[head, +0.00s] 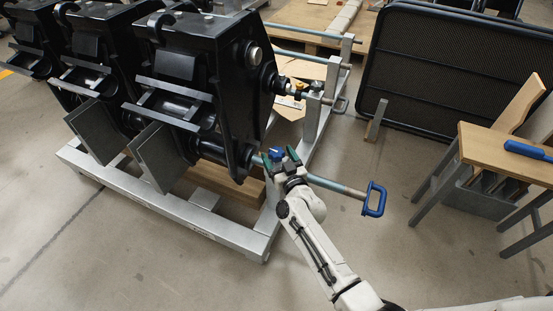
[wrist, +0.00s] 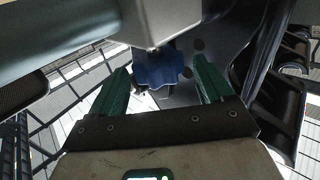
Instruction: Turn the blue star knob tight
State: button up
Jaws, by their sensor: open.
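The blue star knob (head: 276,153) sits at the lower right end of the nearest black coupler, by a metal rod. In the wrist view the knob (wrist: 160,68) shows ahead, between the two green fingers and under a grey metal block. My gripper (head: 280,156) is at the knob, with a finger on either side of it. In the wrist view my gripper (wrist: 165,78) is open, with a gap between each finger and the knob. The knob's upper part is hidden by the block in the wrist view.
Black couplers (head: 180,65) stand in a row on a grey metal frame (head: 225,232). A rod with a blue handle (head: 374,199) sticks out right of my gripper. A wooden bench (head: 500,152) stands at the far right. The floor at the front left is clear.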

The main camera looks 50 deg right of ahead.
jog(key=shift+b+x, duration=0.75)
jog(key=shift+x, duration=0.25)
jog(key=shift+c, duration=0.2)
jog(key=shift+r, duration=0.1)
jog(key=c, duration=0.9)
